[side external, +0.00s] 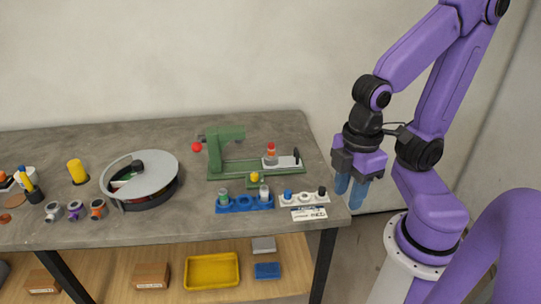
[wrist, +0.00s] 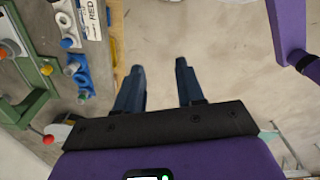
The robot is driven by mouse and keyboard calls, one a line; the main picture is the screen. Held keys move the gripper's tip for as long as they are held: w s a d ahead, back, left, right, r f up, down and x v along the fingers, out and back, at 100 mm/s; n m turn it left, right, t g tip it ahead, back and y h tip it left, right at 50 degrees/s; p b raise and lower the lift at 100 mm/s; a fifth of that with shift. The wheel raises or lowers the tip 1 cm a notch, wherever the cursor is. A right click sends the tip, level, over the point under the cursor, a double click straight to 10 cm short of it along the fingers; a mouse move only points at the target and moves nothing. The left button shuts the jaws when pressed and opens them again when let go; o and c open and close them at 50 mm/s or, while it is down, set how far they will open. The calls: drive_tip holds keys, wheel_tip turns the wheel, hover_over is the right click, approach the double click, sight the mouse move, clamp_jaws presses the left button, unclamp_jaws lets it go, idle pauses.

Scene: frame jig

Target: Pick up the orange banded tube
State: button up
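The orange banded tube (side external: 98,209) appears to be the short grey tube with an orange band at the front left of the table in the side view. It stands beside a purple-banded tube (side external: 75,210) and another banded tube (side external: 54,212). My gripper (side external: 348,197) is beyond the table's right edge, far to the right of the orange banded tube. Its blue fingers point down, and in the wrist view the gripper (wrist: 159,67) is open with only bare floor between the fingers. The orange banded tube is not visible in the wrist view.
A green jig (side external: 227,139), a blue rack (side external: 230,206) and a white rack (side external: 292,199) stand at the table's right. A round grey-lidded container (side external: 150,170) and a yellow cylinder (side external: 77,170) stand near the tubes. A yellow tray (side external: 190,271) is on the shelf below.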

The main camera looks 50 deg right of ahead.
drive_tip(key=o, duration=0.3)
drive_tip(key=shift+o, duration=0.2)
